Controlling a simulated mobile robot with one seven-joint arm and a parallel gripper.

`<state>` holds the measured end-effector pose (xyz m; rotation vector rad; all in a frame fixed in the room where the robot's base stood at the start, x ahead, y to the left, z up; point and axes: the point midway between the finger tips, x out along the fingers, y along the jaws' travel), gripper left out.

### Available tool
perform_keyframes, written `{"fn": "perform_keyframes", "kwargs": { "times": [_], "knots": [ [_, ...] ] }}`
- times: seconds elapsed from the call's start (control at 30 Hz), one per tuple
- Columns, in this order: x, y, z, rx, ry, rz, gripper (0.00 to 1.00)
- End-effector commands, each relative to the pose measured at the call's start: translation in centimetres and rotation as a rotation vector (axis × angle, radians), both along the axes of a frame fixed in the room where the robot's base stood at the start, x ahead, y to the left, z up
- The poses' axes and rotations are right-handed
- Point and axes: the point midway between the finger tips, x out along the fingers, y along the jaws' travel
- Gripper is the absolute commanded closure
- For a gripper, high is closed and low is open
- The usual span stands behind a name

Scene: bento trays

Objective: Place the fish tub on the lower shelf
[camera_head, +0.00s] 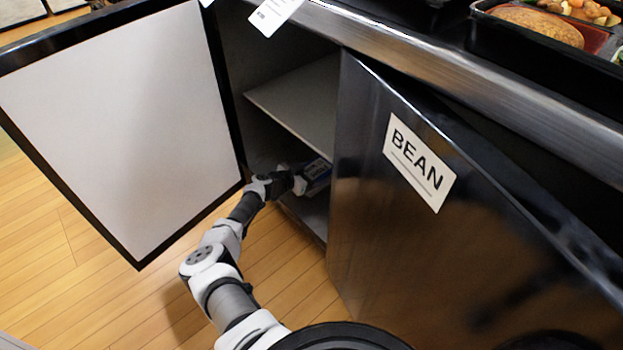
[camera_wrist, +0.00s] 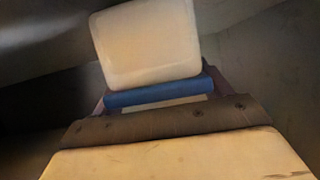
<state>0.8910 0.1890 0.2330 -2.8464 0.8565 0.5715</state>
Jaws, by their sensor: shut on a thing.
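The fish tub (camera_head: 318,171) is a small blue and pale box inside the open cabinet, below the middle shelf board. My gripper (camera_head: 303,181) is shut on it, reaching in from the left past the open door. In the wrist view the tub (camera_wrist: 147,45) shows a pale, rounded square face with a blue band beneath it, tilted slightly. The lower shelf (camera_head: 311,213) is the grey cabinet floor under the tub. I cannot tell whether the tub touches it. The fingertips are mostly hidden.
The middle shelf board (camera_head: 300,100) is close above my gripper. A white-panelled door (camera_head: 120,130) stands open at left. A dark door with a BEAN label (camera_head: 419,163) stands at right, hiding part of the inside. Food trays (camera_head: 545,25) sit on the counter above.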

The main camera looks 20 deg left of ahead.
Motion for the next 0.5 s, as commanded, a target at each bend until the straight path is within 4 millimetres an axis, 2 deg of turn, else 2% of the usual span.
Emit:
{"fn": "perform_keyframes", "kwargs": {
  "times": [0.03, 0.4, 0.43, 0.5],
  "knots": [
    [0.07, -0.02, -0.7, -0.001, -0.002, 0.0, 0.6],
    [0.07, -0.02, -0.91, 0.0, -0.002, 0.0, 0.6],
    [0.03, -0.01, -0.88, 0.001, -0.001, 0.0, 0.19],
    [0.03, -0.02, -0.86, 0.001, -0.001, 0.0, 0.1]
  ]
}}
